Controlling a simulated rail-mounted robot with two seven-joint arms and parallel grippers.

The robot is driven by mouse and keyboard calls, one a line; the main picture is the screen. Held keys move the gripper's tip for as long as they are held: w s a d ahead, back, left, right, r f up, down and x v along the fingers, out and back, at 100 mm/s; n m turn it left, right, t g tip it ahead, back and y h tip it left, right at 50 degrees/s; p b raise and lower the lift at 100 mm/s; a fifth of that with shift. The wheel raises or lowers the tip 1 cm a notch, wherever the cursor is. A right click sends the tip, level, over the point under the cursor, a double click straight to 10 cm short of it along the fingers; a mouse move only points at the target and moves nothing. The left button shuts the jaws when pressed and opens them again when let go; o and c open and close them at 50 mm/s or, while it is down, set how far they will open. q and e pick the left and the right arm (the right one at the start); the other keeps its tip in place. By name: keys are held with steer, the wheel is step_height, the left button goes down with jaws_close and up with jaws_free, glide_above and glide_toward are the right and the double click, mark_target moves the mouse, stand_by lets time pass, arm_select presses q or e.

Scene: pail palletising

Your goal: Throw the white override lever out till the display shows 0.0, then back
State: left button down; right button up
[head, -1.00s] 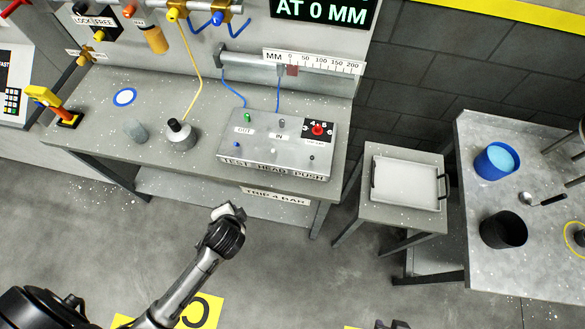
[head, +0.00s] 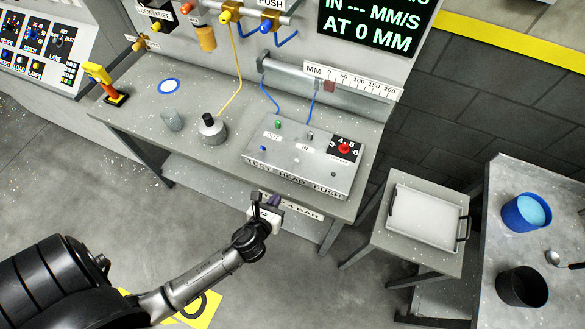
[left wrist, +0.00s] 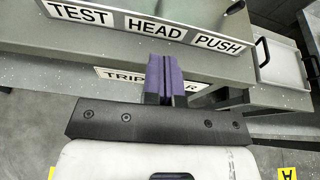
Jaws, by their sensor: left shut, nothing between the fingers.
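The test head push box (head: 300,172) sits on the grey bench, with its lettered front edge also in the left wrist view (left wrist: 105,14). On its top are a green button (head: 279,124), a small pale lever or knob (head: 310,136) by the IN label, and a red knob (head: 344,147) on a numbered dial. I cannot tell for sure which is the white override lever. The display (head: 375,28) reads "IN --- MM/S AT 0 MM". My left gripper (head: 272,201) is in front of and below the bench edge, apart from the box. Its purple fingers (left wrist: 166,78) are together and empty.
A black-topped metal cylinder (head: 211,130) and a grey cup (head: 172,121) stand left of the box. A white tray (head: 425,218) is on a small stand to the right. Blue and black pails (head: 526,212) stand on the right table. Open floor lies before the bench.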

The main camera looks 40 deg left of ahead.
mark_target(297, 161)
arm_select(q)
steer(key=shift+m, duration=0.3)
steer(key=shift+w, duration=0.1)
steer(key=x, duration=0.9)
steer(key=shift+w+a+f+b, duration=0.1)
steer(key=shift+w+a+b, duration=0.05)
steer(key=shift+b, duration=0.2)
steer(key=shift+w+a+r+p, duration=0.15)
steer(key=shift+w+r, duration=0.05)
steer(key=shift+w, duration=0.3)
steer(key=shift+w+a+r+p, duration=0.15)
steer(key=shift+w+a+r, duration=0.05)
steer(key=shift+w, duration=0.3)
steer(key=shift+w+a+r, duration=0.1)
steer(key=shift+w+r, duration=0.05)
steer(key=shift+w, duration=0.25)
steer(key=shift+w+a+r, duration=0.15)
steer(key=shift+w+r, duration=0.05)
steer(key=shift+w, duration=0.3)
